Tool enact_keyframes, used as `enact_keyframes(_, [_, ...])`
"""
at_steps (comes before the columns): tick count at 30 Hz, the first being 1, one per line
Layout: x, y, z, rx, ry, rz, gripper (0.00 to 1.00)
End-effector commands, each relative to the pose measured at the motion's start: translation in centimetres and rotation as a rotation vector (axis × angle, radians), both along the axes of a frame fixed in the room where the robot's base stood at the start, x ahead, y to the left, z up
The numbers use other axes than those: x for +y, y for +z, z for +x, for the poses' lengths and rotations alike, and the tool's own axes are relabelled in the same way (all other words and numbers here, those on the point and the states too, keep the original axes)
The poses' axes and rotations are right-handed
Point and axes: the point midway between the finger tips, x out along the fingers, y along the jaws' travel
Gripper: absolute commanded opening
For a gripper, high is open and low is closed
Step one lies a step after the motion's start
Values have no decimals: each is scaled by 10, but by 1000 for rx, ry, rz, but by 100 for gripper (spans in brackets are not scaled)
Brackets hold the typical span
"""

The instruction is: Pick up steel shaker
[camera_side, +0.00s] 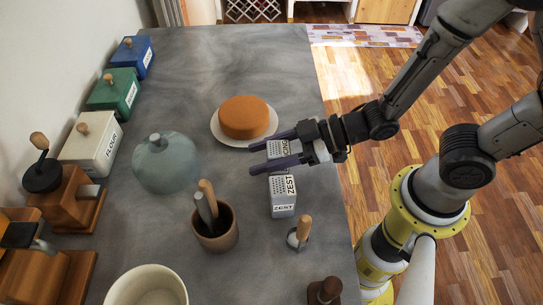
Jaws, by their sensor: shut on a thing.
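Two grey, steel-looking shakers with perforated faces stand near the right side of the counter. The farther shaker (278,150), with a label that reads partly "CING", sits between the fingers of my gripper (264,159). My gripper reaches in from the right and is shut on this shaker, one dark finger on its far side and one on its near side. The lower finger and the nearer shaker hide part of it, so I cannot tell whether it touches the counter. The nearer shaker (283,197), labelled "ZEST", stands just in front of the lower finger.
An orange cake on a white plate (216,129) lies behind my gripper. A wooden-handled tool (300,233) and a brown utensil pot (215,238) stand in front. A glass dome (165,163) and canisters (90,140) are to the left. The far counter (200,55) is clear.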

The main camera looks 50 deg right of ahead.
Motion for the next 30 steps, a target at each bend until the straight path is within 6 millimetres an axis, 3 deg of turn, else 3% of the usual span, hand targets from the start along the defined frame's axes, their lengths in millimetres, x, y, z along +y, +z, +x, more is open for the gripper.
enact_keyframes(6, [0, 11, 1, -5, 1, 2, 0])
enact_keyframes(11, [0, 35, 1, -9, 0, 4, 0])
enact_keyframes(21, [-30, 93, -40, -10, -3, 1, 0])
enact_keyframes(30, [-52, 109, -69, -13, -4, 5, 0])
